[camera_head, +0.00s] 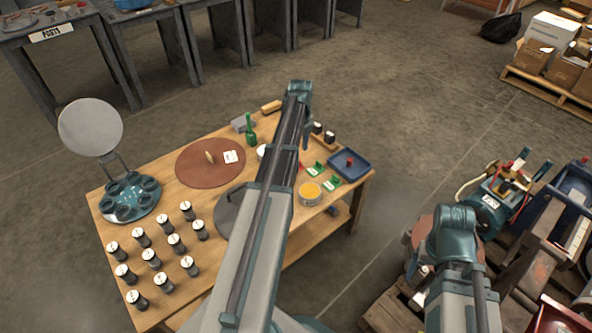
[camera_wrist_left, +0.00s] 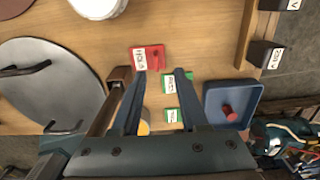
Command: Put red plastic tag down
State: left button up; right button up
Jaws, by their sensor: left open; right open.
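The red plastic tag (camera_wrist_left: 152,58), with a white label, lies flat on the wooden table in the left wrist view. In the head view only a red sliver (camera_head: 301,167) of it shows beside my left arm. My left gripper (camera_wrist_left: 155,76) is open and empty, its fingertips just short of the red tag, apart from it in the picture. In the head view my arm mostly hides this gripper (camera_head: 304,138). My right gripper (camera_head: 414,266) is largely hidden by its own arm at the right, away from the table; I see nothing held in it.
Two green tags (camera_wrist_left: 180,82) lie near the red one. A blue tray (camera_head: 342,171) with a red piece stands at the table's right corner, by a yellow-topped tin (camera_head: 310,190). A grey disc (camera_wrist_left: 40,95) and a white tub (camera_wrist_left: 98,6) are close. Several dark cylinders (camera_head: 151,258) fill the left front.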

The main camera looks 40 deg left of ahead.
pick_arm(q)
jog(key=shift+s+a+f+b, duration=0.1)
jog(key=shift+s+f+b, duration=0.05)
jog(key=shift+f+b, duration=1.2)
jog(key=shift+s+f+b, duration=0.1)
jog(key=shift+f+b, duration=1.2)
jog(key=shift+r, duration=0.1)
grip_shut()
